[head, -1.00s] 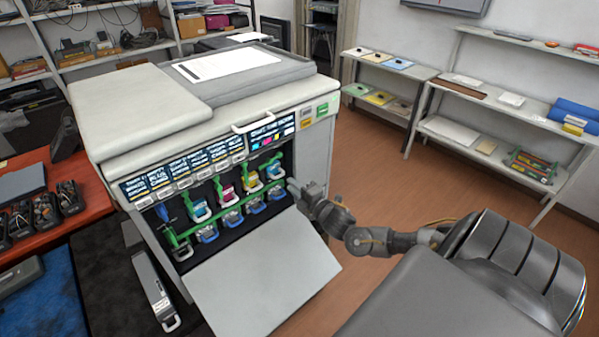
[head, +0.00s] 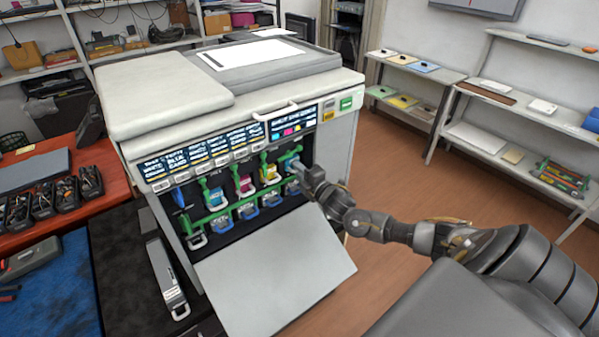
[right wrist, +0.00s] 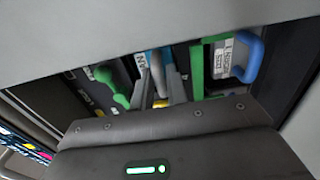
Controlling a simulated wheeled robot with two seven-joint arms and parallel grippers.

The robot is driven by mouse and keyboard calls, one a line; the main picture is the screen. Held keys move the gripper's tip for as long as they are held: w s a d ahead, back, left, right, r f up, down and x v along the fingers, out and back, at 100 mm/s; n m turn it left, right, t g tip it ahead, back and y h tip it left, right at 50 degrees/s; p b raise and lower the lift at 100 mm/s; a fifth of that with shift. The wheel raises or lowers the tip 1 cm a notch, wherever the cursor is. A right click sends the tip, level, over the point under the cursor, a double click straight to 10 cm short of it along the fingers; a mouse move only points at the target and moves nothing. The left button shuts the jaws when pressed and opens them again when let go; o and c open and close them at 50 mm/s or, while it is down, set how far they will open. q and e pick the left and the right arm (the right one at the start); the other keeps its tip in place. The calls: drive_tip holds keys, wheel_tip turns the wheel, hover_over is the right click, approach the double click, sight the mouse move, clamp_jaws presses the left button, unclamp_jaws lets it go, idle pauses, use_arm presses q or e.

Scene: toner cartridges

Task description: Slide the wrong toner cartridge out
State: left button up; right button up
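The printer (head: 335,150) stands with its front door (head: 275,265) folded down. Inside is a row of cartridges with coloured fronts, among them a teal one (head: 215,196), a magenta one (head: 245,184) and a yellow one (head: 270,173), with green levers. Blue handles (head: 247,211) sit in a row below. My right gripper (head: 292,163) is at the rightmost upper slot and hides its cartridge. My left gripper is out of view.
A long grey cartridge-like unit (head: 164,272) lies on the dark mat left of the printer. A red table (head: 60,190) with black trays stands further left. Shelves (head: 470,135) line the right wall. The floor (head: 400,185) between is clear.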

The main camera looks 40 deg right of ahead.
clamp_jaws()
drive_tip(key=shift+r, duration=0.15)
drive_tip(key=s+p, duration=0.8)
drive_tip(key=s, duration=1.2)
drive_tip(key=shift+a, duration=0.2)
drive_tip(key=o, duration=0.5)
unclamp_jaws()
drive_tip(key=shift+w, duration=0.1)
